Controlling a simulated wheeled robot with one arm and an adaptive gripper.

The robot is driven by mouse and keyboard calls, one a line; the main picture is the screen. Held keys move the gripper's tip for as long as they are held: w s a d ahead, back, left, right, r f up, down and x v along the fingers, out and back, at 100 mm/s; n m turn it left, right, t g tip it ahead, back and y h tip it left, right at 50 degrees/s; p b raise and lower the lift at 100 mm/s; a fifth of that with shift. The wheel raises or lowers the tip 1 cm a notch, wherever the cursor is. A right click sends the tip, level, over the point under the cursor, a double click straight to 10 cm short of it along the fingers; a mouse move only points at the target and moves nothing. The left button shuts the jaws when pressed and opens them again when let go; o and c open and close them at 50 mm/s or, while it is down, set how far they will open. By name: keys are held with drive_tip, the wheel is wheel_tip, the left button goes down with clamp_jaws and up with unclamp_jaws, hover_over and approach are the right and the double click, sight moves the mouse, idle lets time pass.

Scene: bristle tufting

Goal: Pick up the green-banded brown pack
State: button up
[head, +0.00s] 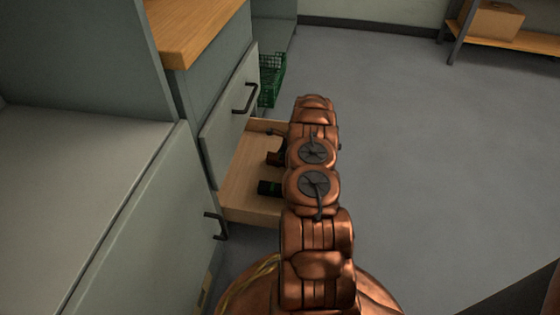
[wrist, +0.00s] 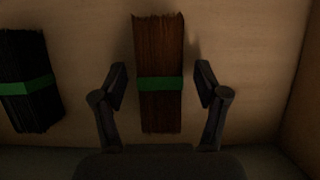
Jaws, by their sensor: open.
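The green-banded brown pack (wrist: 160,50) is a bundle of brown bristles with a green band across it. It lies on the wooden floor of an open drawer (head: 249,202). In the wrist view my gripper (wrist: 161,72) is open, with one finger on each side of the pack near the band and a gap on both sides.
A black pack with a green band (wrist: 27,87) lies left of the brown one in the same drawer; it also shows in the head view (head: 268,188). The drawer's side wall (wrist: 300,90) is at the right. A green crate (head: 271,80) stands beyond the cabinet.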

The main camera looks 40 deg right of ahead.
drive_tip(key=shift+f, duration=0.25)
idle(0.5)
drive_tip(key=c, duration=1.3)
drive_tip(key=shift+r, duration=0.15)
